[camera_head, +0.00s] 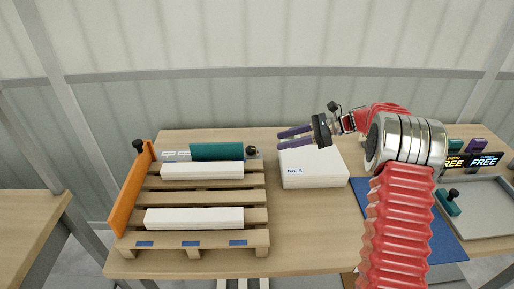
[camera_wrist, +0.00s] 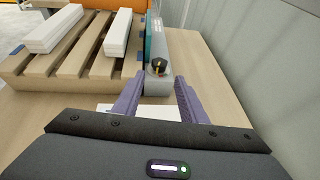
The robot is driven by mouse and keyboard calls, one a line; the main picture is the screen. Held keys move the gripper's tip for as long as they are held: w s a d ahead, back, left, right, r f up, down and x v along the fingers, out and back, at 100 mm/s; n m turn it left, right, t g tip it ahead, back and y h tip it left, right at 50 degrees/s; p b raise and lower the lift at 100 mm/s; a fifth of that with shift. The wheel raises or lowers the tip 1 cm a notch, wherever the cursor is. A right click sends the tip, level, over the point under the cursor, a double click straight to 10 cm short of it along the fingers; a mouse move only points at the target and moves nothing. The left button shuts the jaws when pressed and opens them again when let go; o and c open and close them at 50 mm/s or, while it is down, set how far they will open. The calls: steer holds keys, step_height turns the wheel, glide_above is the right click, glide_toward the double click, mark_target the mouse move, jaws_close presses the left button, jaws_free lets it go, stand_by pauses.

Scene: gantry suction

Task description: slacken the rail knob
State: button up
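A black knob (camera_head: 252,152) sits at the right end of a grey rail (camera_head: 176,156) along the pallet's back edge. In the wrist view the knob (camera_wrist: 158,66) stands on the end of the grey rail (camera_wrist: 157,88), with a dull yellowish patch on it. My gripper (camera_head: 279,140) has purple fingers, spread apart and empty, to the right of this knob. In the wrist view my gripper (camera_wrist: 159,78) has the knob ahead, between its finger lines; contact is not visible. A teal block (camera_head: 217,152) lies along the rail.
The wooden pallet (camera_head: 205,195) carries two white bars (camera_head: 194,219) and an orange side board (camera_head: 131,193) with another black knob (camera_head: 138,145). A white box (camera_head: 312,168) marked "No. 5" stands below my gripper. A blue mat (camera_head: 440,237) and grey tray (camera_head: 490,215) are at right.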

mark_target(255, 148)
steer(key=x, duration=1)
steer(key=shift+a+f, duration=0.15)
steer(key=shift+a, duration=0.15)
steer(key=c, duration=0.8)
